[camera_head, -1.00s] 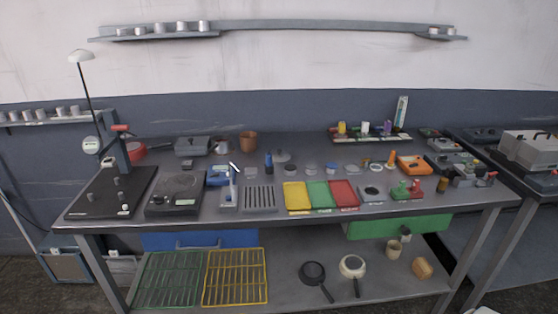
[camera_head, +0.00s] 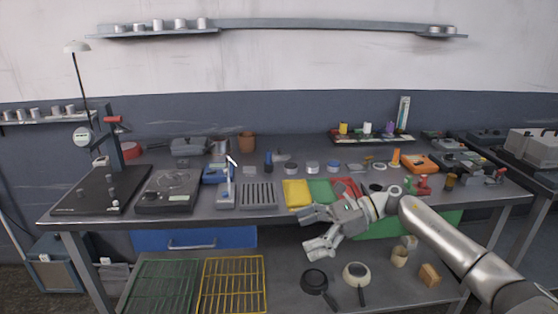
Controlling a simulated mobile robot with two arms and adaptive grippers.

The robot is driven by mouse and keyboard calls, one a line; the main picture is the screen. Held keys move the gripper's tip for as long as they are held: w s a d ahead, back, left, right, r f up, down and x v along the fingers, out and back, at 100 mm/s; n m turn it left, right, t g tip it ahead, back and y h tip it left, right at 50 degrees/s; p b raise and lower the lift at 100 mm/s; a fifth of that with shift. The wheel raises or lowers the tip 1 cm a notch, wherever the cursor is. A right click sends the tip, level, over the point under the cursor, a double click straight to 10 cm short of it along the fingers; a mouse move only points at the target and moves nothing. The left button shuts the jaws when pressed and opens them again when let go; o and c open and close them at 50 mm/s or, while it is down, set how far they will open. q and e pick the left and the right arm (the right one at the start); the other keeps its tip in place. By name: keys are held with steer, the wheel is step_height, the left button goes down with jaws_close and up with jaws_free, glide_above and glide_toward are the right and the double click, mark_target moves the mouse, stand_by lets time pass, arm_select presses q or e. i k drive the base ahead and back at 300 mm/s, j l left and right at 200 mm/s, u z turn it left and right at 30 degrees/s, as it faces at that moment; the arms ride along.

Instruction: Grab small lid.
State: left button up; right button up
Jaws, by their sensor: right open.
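My right gripper (camera_head: 306,230) is open and empty, its fingers pointing left in front of the table's front edge. A grey lid-like disc (camera_head: 282,155) lies at the back middle of the tabletop, well beyond the gripper. Several small round pieces lie in the row before it, among them a grey one (camera_head: 312,167) and a pale one (camera_head: 332,165). They are too small to tell which is the small lid. My left gripper is out of view.
Yellow (camera_head: 296,193), green and red trays lie near the table's front edge; my right arm partly covers the red one. A dark pan (camera_head: 314,279) and a cream pan (camera_head: 356,271) are on the lower shelf. Wire racks (camera_head: 233,285) stand lower left.

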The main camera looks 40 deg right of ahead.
mark_target(278, 156)
steer(key=i+l, duration=0.5)
steer(key=l, duration=0.15)
steer(key=i+l, duration=1.05)
steer(key=l, duration=0.2)
